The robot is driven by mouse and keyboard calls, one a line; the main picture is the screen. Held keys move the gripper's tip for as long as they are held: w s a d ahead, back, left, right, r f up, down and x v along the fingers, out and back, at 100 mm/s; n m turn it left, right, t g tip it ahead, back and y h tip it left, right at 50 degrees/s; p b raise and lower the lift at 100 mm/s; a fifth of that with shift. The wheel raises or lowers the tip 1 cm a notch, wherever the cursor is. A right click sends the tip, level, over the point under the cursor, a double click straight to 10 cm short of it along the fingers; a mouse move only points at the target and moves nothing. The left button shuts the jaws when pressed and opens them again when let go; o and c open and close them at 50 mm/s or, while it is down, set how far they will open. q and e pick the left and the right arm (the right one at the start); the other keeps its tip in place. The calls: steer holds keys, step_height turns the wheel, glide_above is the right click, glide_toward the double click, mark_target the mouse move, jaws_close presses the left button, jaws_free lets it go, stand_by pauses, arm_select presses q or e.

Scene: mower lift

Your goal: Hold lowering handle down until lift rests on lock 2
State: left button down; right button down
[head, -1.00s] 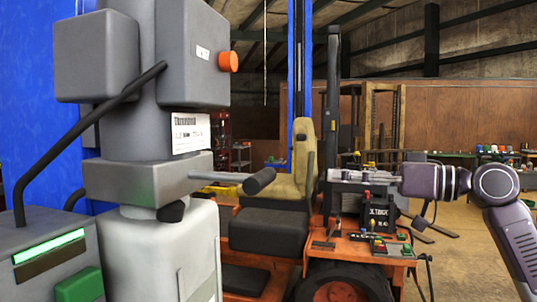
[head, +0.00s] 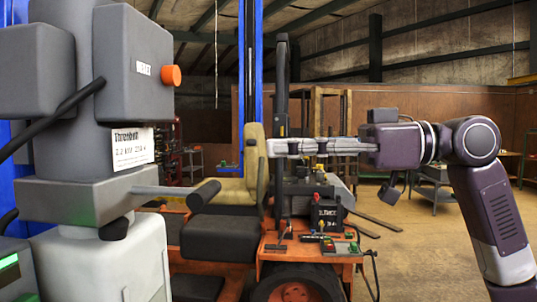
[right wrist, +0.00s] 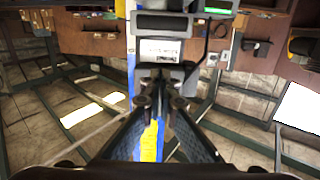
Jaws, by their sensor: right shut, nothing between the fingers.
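A blue lift post (head: 250,70) stands behind. Lock 2 cannot be made out. My left gripper is not in view.
An orange mower (head: 300,262) with a tan and dark seat (head: 215,238) stands behind the handle. An orange button (head: 171,75) sits on the power unit's upper box. A cart (head: 437,188) stands at the right.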

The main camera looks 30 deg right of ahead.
steer(key=w+a+f+p, duration=0.3)
steer(key=w+a+f, duration=0.1)
steer(key=a, duration=0.3)
steer(key=shift+w+a+f, duration=0.2)
steer(key=shift+w+a, duration=0.05)
steer(key=shift+w, duration=0.35)
